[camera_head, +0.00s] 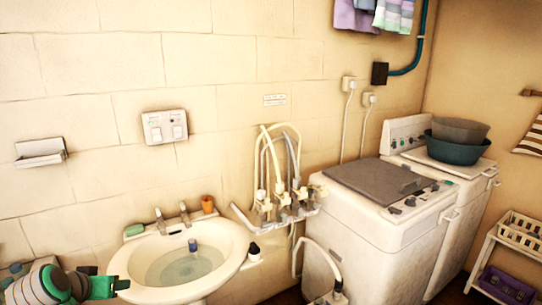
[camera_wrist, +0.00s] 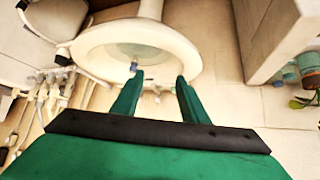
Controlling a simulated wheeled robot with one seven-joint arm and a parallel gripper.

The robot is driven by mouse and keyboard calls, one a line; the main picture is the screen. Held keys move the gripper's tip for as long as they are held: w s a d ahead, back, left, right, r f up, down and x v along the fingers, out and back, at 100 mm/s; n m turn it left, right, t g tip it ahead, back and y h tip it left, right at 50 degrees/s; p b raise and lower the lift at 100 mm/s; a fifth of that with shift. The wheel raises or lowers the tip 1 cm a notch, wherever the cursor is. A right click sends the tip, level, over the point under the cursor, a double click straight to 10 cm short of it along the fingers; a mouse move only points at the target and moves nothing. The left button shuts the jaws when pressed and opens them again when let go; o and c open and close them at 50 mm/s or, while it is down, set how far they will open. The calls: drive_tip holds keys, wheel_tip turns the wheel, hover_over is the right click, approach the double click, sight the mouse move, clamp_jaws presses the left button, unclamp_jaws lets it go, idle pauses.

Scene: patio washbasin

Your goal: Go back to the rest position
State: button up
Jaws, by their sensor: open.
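My gripper (camera_head: 118,284) is at the lower left in the head view, just left of the washbasin's rim. In the wrist view my gripper (camera_wrist: 156,82) shows two green fingers spread apart with nothing between them. The white washbasin (camera_head: 228,262) holds water; in the wrist view the basin (camera_wrist: 88,45) lies beyond the fingertips. A small blue object (camera_head: 193,245) is in the basin, and it also shows in the wrist view (camera_wrist: 133,70).
Two taps (camera_head: 160,221), a green soap-like block (camera_head: 134,230), an orange cup (camera_head: 208,204) and a dark small bottle (camera_head: 254,250) are around the basin. Pipes and valves (camera_head: 285,205) stand right of it, then a washing machine (camera_head: 385,215). A shelf (camera_head: 510,245) is far right.

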drive_tip(key=s+d+f+y, duration=0.1)
drive_tip(key=s+d+f, duration=0.1)
drive_tip(key=d+f, duration=0.5)
drive_tip(key=s+d+f+y, duration=0.1)
drive_tip(key=d+f, duration=0.1)
drive_tip(key=f, duration=0.8)
drive_tip(key=s+d+f, duration=0.2)
drive_tip(key=d+f, duration=0.3)
drive_tip(key=f, duration=0.4)
drive_tip(key=s+d+f+t, duration=0.2)
drive_tip(key=s+d+f, duration=0.35)
drive_tip(key=d, duration=0.25)
drive_tip(key=s+d+t, duration=0.2)
drive_tip(key=s+d, duration=1)
drive_tip(key=s, duration=0.3)
drive_tip(key=s+d+r+t+h, duration=0.1)
drive_tip(key=s+d+r, duration=0.3)
drive_tip(key=s, duration=0.3)
drive_tip(key=s+d+r+m+t+h, duration=0.1)
drive_tip(key=s+d+r+h, duration=0.1)
drive_tip(key=s+d+r, duration=0.2)
drive_tip(key=s+r, duration=0.3)
drive_tip(key=shift+s+d+r+m, duration=0.25)
drive_tip(key=shift+s+m, duration=0.05)
drive_tip(key=shift+s, duration=0.05)
